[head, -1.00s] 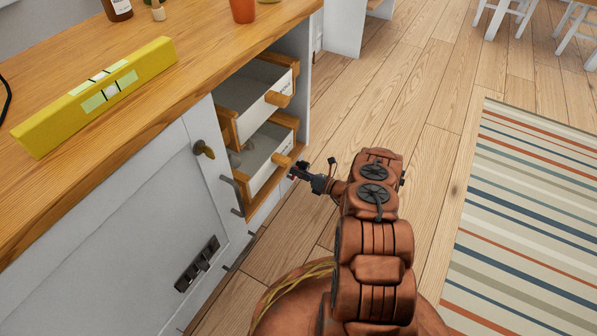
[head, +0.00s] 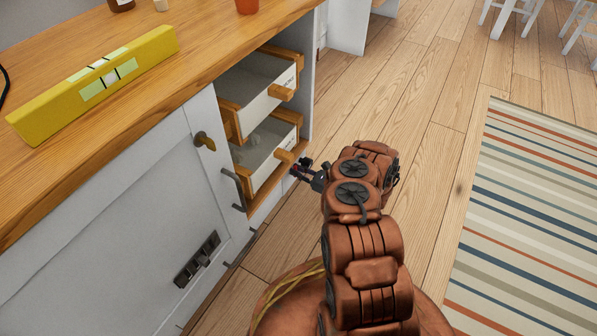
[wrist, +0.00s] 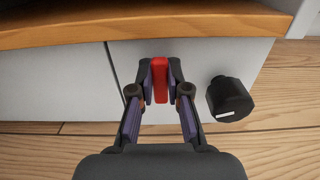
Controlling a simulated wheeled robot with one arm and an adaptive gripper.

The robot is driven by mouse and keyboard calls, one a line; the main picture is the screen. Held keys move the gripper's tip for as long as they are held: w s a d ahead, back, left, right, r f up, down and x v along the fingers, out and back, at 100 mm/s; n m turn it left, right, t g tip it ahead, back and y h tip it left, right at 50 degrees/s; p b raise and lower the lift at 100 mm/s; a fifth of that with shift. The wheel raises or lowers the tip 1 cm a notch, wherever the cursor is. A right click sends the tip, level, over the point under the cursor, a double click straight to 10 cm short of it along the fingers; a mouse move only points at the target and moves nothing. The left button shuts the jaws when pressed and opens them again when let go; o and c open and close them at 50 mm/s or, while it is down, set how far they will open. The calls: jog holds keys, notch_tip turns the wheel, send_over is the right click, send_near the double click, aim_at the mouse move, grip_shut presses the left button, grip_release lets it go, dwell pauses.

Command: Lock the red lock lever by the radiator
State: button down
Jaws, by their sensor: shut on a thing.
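The red lock lever (wrist: 160,80) stands upright in the wrist view, in front of a white panel low under a wooden edge. My gripper (wrist: 160,82) is shut on it, with one finger on each side. In the head view, my gripper (head: 301,169) is small, just right of the lower open drawer's front. There the lever is too small to make out clearly. No radiator can be made out in either view.
A black knob-like part (wrist: 228,98) sits right of my gripper. Two open drawers, an upper (head: 256,90) and a lower (head: 264,150), jut from the white cabinet. A yellow spirit level (head: 95,85) lies on the counter. Floor right of my arm is open, with a striped rug (head: 530,220).

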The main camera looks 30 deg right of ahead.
dwell(0.4)
jog(key=c, duration=1.4)
grip_release()
jog(key=shift+s, duration=0.1)
jog(key=v, duration=1.2)
